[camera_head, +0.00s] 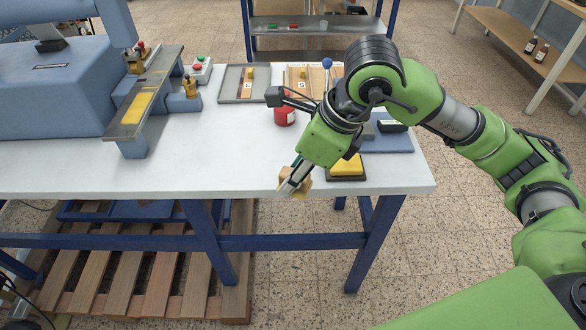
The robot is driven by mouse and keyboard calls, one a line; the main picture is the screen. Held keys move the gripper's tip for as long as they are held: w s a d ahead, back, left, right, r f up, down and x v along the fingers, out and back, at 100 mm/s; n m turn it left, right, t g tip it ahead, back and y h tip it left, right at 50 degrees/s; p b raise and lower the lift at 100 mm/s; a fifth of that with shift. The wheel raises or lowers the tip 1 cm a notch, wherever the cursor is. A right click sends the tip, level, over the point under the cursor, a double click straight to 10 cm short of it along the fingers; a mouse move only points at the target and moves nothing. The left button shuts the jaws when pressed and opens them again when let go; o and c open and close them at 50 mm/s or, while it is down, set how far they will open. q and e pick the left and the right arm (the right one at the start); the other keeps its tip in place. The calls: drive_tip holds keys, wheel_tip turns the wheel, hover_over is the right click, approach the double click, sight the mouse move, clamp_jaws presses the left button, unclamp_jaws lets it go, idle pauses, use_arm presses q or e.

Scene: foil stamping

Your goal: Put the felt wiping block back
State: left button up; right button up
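My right gripper (295,182) reaches in from the right and points down over the front edge of the white table. A small tan block (304,184), which looks like the felt wiping block, is at its fingertips. The fingers appear closed on it, partly covering it. The block is at the table's front edge, left of a yellow pad (347,167) in a dark tray. A blue-grey tray (402,145) with a dark item lies behind the pad, partly hidden by my arm. My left gripper is not in view.
A blue stamping press (60,90) fills the table's left. A red can (284,117) stands behind my gripper. A grey tray (228,97) and a wooden board (300,72) lie at the back. The white tabletop (215,165) is clear at front centre.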

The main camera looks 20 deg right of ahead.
drive_tip(key=m, duration=0.1)
drive_tip(key=a+m+t+h, duration=0.1)
drive_tip(key=m, duration=0.1)
drive_tip(key=shift+w+r, duration=0.4)
drive_tip(key=w+d+f+m, duration=0.1)
drive_tip(key=w+f+m, duration=0.1)
drive_tip(key=w, duration=0.2)
drive_tip(key=w+d+f+m+h+p, duration=0.1)
drive_tip(key=w+d+f+m, duration=0.1)
drive_tip(key=w, duration=0.2)
drive_tip(key=w+d+f+m+h+p, duration=0.1)
drive_tip(key=w+f+m, duration=0.1)
drive_tip(key=w+f, duration=0.1)
drive_tip(key=shift+w+d+f+t, duration=0.1)
drive_tip(key=shift+w+d+t, duration=0.1)
drive_tip(key=shift+w, duration=0.25)
drive_tip(key=shift+w+d+t, duration=0.2)
drive_tip(key=shift+w, duration=0.25)
drive_tip(key=shift+w+d+f+p, duration=0.1)
drive_tip(key=shift+w+f+p, duration=0.1)
drive_tip(key=shift+f+p, duration=0.15)
drive_tip(key=f+p, duration=0.2)
drive_tip(key=f, duration=0.1)
drive_tip(key=shift+w+d+f, duration=0.15)
drive_tip(key=shift+w+f, duration=0.05)
drive_tip(key=shift+f, duration=0.1)
